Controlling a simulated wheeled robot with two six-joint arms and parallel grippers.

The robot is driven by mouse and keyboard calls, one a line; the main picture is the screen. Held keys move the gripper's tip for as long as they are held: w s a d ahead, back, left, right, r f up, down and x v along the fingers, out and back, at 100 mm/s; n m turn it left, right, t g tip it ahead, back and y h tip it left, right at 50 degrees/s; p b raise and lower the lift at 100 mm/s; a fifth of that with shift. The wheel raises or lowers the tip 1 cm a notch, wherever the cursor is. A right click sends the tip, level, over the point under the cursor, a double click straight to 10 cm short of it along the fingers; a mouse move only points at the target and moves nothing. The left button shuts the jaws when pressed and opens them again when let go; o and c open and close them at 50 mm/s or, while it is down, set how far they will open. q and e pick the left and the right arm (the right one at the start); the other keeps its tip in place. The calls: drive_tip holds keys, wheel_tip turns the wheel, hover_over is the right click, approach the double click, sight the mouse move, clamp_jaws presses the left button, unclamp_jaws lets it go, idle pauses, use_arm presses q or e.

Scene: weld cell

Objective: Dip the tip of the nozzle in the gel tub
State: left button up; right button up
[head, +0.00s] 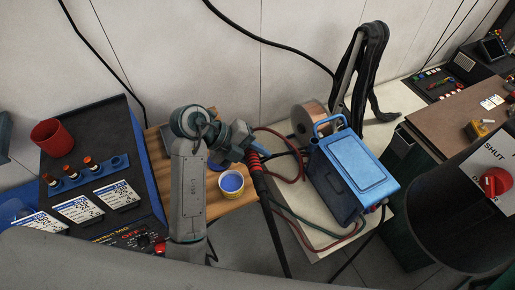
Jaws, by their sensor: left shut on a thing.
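The gel tub (231,184) is a small round tub with a yellow side, a pale rim and blue gel inside. It stands open near the right edge of a wooden board. My left gripper (249,149) is above and slightly right of the tub in the picture. It is shut on the welding torch (261,181), a black handle with red bands that slants down to the lower right. The nozzle tip is hidden or too small to make out at the gripper, and I see no contact with the gel. My right gripper is out of view.
A blue welder box (356,172) and a copper wire spool (309,119) stand right of the tub, with red and green cables around them. A dark panel at left carries a red cup (52,138) and a blue rack (89,173). A wall closes the back.

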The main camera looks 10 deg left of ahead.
sight(246, 157)
use_arm(q)
drive_tip(key=shift+s+a+r+n+h+p, duration=0.2)
drive_tip(key=shift+r+n+h+p, duration=0.15)
drive_tip(key=shift+n, duration=0.45)
drive_tip(key=n+p, duration=0.1)
drive_tip(key=n, duration=0.1)
drive_tip(key=s+r+n+h+p, duration=0.1)
drive_tip(key=p, duration=0.1)
drive_tip(key=shift+s+a+r+n, duration=0.15)
drive_tip(key=shift+a+n, duration=0.2)
drive_tip(key=shift+n, duration=0.05)
drive_tip(key=shift+s+a+n+h, duration=0.15)
drive_tip(key=shift+s+n+h, duration=0.1)
drive_tip(key=shift+n, duration=0.25)
drive_tip(key=shift+f, duration=3.1)
drive_tip(key=shift+a+f, duration=0.1)
drive_tip(key=shift+f, duration=0.25)
